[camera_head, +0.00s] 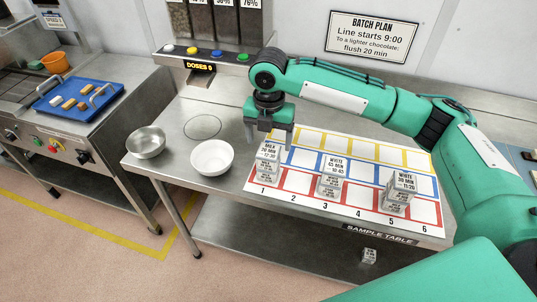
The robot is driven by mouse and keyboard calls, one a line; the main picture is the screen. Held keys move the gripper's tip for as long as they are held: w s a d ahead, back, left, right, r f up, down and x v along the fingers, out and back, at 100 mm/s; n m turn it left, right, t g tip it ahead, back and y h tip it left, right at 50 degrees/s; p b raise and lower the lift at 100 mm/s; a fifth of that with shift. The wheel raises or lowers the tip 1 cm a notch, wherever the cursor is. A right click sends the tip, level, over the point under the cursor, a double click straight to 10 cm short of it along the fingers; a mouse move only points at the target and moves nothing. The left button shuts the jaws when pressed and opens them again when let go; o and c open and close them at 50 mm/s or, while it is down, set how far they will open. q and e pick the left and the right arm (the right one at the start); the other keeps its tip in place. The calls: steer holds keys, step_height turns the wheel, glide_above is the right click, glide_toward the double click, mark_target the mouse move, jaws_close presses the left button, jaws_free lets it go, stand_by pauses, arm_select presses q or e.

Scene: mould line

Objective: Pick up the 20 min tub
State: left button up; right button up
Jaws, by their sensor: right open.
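The 20 min tub (268,150) is a small pale block-like tub whose label appears to read MILK, 20 MIN, 12:30. It stands near column 1 of the sample mat (292,190), with another pale tub (262,172) showing directly below it in the picture; I cannot tell whether they are stacked. My right gripper (269,138) points down, open, with its fingers just above and around the top of the 20 min tub. Contact cannot be made out. My left gripper is out of view.
Tubs labelled WHITE stand near columns 3 (335,165) and 5 (404,181). A white bowl (211,157) and a metal bowl (147,142) sit left of the mat. Another tub (369,256) is on the lower shelf. The table between bowls and dispenser is clear.

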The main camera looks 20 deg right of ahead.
mark_target(269, 151)
steer(key=shift+f+p, duration=0.85)
steer(key=shift+f, duration=2.3)
steer(key=c, duration=1.1)
